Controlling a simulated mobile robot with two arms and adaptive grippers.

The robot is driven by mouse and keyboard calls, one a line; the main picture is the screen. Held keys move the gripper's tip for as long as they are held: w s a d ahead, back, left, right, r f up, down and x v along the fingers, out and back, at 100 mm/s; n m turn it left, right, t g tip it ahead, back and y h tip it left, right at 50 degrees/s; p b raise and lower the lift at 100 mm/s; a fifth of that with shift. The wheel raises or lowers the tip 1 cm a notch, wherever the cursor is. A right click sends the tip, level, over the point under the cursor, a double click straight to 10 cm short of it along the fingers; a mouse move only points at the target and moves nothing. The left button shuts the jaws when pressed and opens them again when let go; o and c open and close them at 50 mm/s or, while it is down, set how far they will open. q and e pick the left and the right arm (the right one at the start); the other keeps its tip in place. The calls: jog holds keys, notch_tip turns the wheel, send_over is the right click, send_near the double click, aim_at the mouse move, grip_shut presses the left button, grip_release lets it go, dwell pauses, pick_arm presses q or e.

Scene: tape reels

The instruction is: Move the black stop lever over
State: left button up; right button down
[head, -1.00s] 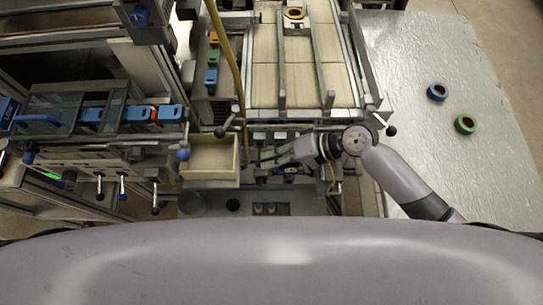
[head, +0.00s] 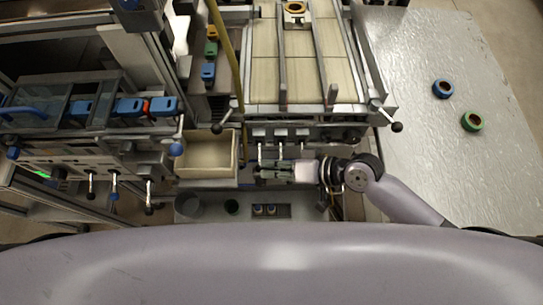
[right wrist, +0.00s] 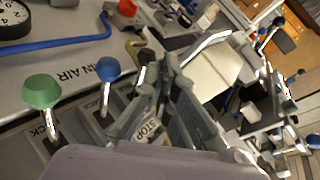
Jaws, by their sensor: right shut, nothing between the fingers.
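The black stop lever (right wrist: 145,57) shows in the right wrist view as a dark knob on a short metal shaft, beside my right gripper's fingers. A STOP label (right wrist: 150,128) lies below, partly covered by the fingers. My right gripper (right wrist: 168,68) is shut and empty, and its fingers hide part of the lever's slot. I cannot tell whether it touches the lever. In the head view the right gripper (head: 259,172) points left, just in front of a row of small levers (head: 281,150). Which of these is the black one is not clear there. My left gripper is not in view.
A green-knobbed lever (right wrist: 42,92) and a blue-knobbed lever (right wrist: 107,70) stand in the same panel. A cream tray (head: 207,172) is left of the gripper. A blue reel (head: 443,89) and a green reel (head: 472,121) lie on the silver table (head: 425,155).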

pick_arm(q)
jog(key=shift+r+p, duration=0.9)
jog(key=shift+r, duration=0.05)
pick_arm(e)
jog(key=shift+r, duration=0.9)
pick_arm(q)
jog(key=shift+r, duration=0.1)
pick_arm(e)
jog(key=shift+r, duration=0.1)
